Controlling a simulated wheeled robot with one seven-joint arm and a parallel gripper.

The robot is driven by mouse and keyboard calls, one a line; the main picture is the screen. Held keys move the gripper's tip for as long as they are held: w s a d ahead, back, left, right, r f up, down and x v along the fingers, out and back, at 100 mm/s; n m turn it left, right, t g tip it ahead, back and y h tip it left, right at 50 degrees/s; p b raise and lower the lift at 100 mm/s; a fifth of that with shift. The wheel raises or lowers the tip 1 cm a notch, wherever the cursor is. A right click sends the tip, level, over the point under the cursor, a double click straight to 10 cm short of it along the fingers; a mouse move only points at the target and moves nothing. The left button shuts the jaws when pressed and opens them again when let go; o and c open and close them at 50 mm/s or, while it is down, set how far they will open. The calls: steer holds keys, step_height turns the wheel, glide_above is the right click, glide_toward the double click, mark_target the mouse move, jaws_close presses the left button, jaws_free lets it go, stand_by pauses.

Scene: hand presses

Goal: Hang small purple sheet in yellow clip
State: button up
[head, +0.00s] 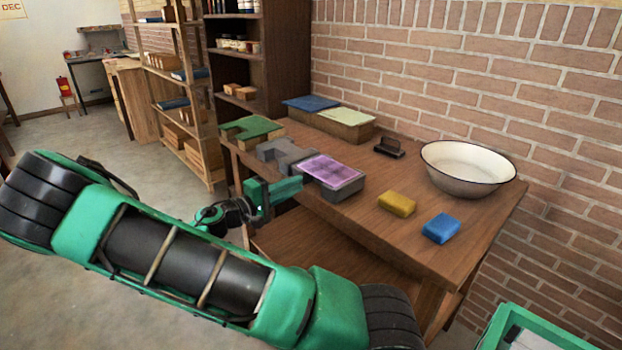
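A small purple sheet (332,169) lies flat on top of a grey block near the front edge of the wooden table. My gripper (287,188) is at the table's front edge, just left of and below the sheet. Its green fingers point right towards the grey block, and I cannot tell whether they touch it. The gap between the fingers is not clear from this angle. I cannot make out a yellow clip in this view.
On the wooden table (420,262) are a yellow block (397,203), a blue block (441,228), a white basin (468,165) and a dark handled tool (388,147). A grey press-like piece (283,154) stands left of the sheet. A brick wall is behind.

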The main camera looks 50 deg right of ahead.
mark_target(322, 173)
steer(key=shift+s+d, duration=0.2)
steer(key=shift+d, duration=3.55)
steer(key=shift+c, duration=0.6)
jaws_close()
steer(key=shift+r, duration=1.5)
steer(key=shift+a, duration=0.1)
